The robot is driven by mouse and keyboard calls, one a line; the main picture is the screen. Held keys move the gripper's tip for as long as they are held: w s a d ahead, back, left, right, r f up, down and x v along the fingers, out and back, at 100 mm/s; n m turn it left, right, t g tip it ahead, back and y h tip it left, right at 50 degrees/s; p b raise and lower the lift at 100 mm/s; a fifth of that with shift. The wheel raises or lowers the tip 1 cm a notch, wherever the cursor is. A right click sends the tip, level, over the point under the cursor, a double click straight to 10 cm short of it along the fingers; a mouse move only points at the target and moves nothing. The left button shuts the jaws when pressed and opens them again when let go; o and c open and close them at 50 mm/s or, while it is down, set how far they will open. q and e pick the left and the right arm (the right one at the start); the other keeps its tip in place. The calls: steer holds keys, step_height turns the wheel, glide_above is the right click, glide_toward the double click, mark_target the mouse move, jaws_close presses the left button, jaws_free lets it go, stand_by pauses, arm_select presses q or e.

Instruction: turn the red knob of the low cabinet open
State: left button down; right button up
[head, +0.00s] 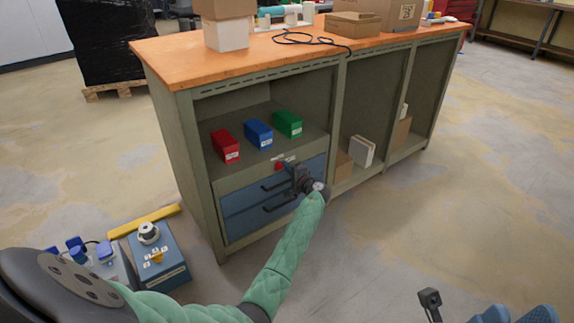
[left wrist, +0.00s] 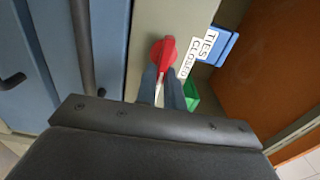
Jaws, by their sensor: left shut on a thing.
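The low cabinet (head: 187,150) has an orange top, an open shelf and blue drawers (head: 240,200) with dark handles. The red knob (head: 278,166) sits on the grey strip above the drawers; it also shows in the left wrist view (left wrist: 163,52). A white label (left wrist: 190,58) beside it reads CLOSED. My left gripper (head: 287,171) is shut on the red knob, with its two fingers on either side of it in the left wrist view (left wrist: 164,84). My right gripper (head: 430,298) hangs at the lower right of the head view, far from the cabinet; its jaws are unclear.
Red (head: 225,146), blue (head: 259,134) and green (head: 287,123) boxes stand on the shelf above the knob. A blue box with a white-and-black top knob (head: 160,262) and a yellow bar (head: 144,221) are on the floor at left. The floor right of the cabinet is clear.

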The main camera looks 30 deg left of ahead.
arm_select(q)
steer(key=shift+d, duration=0.1)
stand_by(0.5)
steer(key=c, duration=1.5)
jaws_free()
steer(key=shift+d, duration=0.1)
steer(key=p+v, duration=0.1)
steer(key=v, duration=0.6)
steer(key=shift+d+p, duration=0.25)
steer(key=shift+p, duration=0.05)
steer(key=shift+s+f, duration=0.1)
